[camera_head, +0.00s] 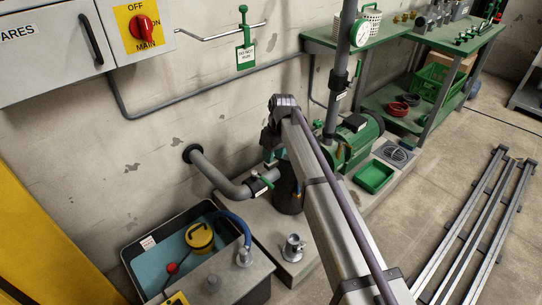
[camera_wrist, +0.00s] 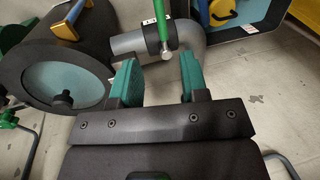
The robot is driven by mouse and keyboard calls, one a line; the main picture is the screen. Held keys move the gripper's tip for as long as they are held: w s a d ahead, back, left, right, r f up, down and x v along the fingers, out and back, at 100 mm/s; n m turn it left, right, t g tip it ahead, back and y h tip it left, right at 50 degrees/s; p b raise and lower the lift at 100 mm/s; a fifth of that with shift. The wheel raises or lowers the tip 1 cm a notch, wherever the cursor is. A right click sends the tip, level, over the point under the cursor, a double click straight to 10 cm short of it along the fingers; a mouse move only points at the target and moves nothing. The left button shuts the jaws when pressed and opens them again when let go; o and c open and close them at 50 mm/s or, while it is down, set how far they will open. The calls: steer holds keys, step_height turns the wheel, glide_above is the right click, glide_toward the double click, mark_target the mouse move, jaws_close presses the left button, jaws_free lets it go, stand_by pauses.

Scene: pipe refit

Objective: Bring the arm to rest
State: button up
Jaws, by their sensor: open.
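My arm (camera_head: 325,190) reaches up from the lower right in the head view, its far end in front of the wall beside the green pump. My gripper (camera_wrist: 158,76) shows in the wrist view with two green fingers spread apart and nothing between them. Beyond the fingers are a grey pipe elbow (camera_wrist: 187,42) and a green valve handle (camera_wrist: 164,18). In the head view the same grey pipe (camera_head: 212,174) leaves the wall left of the arm. My gripper is hard to make out there.
A dark cylinder (camera_head: 288,196) stands close beside the arm. The open tank (camera_head: 128,252) with a yellow pump (camera_head: 200,237) is at lower left. A green pump (camera_head: 352,143) and green tray (camera_head: 374,176) lie right of the arm. Metal rails (camera_head: 478,228) lie on the floor at right.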

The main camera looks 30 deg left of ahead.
steer(key=shift+r, duration=0.2)
stand_by(0.3)
steer(key=s+d+m+t, duration=0.1)
steer(key=s+d+m, duration=0.3)
steer(key=d, duration=1.5)
steer(key=s+d+m, duration=0.3)
steer(key=d+m, duration=0.3)
steer(key=d, duration=1.3)
steer(key=s+d+m+t, duration=0.1)
steer(key=s+d+m, duration=0.3)
steer(key=d, duration=1.5)
step_height(320, 180, up, 30)
steer(key=w+m+p, duration=0.1)
steer(key=p, duration=2.9)
steer(key=shift+w, duration=0.15)
steer(key=shift+d, duration=0.1)
steer(key=shift+c, duration=0.4)
